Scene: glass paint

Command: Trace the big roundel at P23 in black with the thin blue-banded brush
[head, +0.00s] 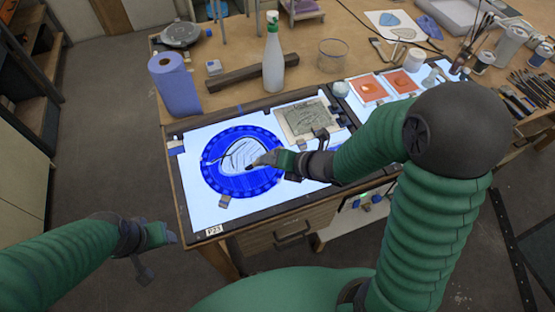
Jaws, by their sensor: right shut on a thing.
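The big blue roundel (212,170) with a pale centre lies on the lit white panel (200,213), above the P23 label (213,230). Dark lines show on its pale centre, and a dark curve runs at its upper left. My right gripper (258,162) is over the right part of the pale centre, shut on what appears to be the thin brush. The brush is mostly hidden by the gripper, and its blue band cannot be made out. My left gripper (172,238) is empty, off the table's front left corner; its jaws are too small to read.
A grey patterned plate (305,118) lies right of the roundel. Orange panes (368,88), jars and many brushes lie to the right.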

